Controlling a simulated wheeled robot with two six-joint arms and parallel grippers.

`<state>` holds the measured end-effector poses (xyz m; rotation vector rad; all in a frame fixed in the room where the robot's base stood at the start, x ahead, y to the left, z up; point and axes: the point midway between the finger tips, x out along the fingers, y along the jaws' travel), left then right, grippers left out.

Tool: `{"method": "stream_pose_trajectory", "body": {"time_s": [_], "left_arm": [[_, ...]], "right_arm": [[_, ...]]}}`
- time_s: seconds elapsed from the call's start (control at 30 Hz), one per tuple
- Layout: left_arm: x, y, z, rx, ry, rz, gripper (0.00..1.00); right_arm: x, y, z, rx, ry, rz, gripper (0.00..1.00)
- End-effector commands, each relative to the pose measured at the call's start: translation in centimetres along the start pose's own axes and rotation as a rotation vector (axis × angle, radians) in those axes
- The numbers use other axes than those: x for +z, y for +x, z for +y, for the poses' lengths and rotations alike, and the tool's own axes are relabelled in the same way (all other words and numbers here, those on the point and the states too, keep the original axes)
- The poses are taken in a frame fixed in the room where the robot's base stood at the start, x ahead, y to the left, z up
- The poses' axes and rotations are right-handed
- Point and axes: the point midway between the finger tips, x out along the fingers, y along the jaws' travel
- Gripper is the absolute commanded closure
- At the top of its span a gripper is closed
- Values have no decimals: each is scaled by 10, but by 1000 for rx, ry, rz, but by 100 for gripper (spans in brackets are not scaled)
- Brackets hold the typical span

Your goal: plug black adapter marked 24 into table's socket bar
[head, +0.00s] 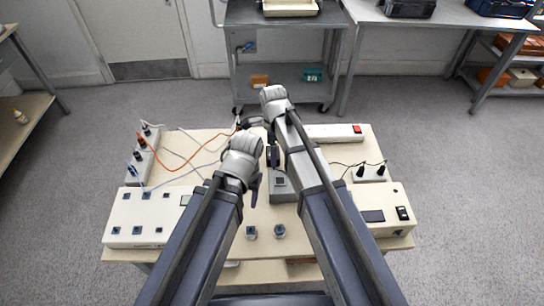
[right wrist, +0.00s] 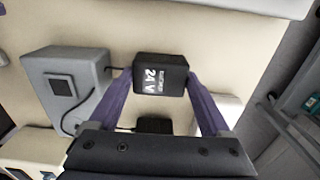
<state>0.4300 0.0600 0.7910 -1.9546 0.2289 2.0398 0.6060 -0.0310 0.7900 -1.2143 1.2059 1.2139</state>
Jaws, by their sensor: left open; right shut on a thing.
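The black adapter with white "24 V" lettering (right wrist: 160,75) sits between the purple fingers of my right gripper (right wrist: 159,86), which is shut on it. A dark cable runs from it toward the grey box (right wrist: 68,88) with a black square on top; this box also shows in the head view (head: 281,187). I cannot tell how high the adapter is held. A white socket bar with a red switch (head: 335,133) lies at the table's far right, partly behind my right arm. My left gripper (head: 234,187) is open and empty over the table's middle.
Another black block (right wrist: 155,125) lies beside the held adapter. White panels stand front left (head: 140,216) and front right (head: 383,209). A small block with two black plugs (head: 369,173) is at the right.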

Motion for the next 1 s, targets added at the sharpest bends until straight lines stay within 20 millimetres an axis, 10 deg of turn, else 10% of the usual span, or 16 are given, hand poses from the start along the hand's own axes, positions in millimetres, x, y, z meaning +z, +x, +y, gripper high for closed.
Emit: {"method": "stream_pose_trajectory", "body": {"time_s": [1.0], "left_arm": [[3, -50, -5, 0, 0, 0, 43]], "right_arm": [[0, -50, 0, 0, 0, 0, 72]]}}
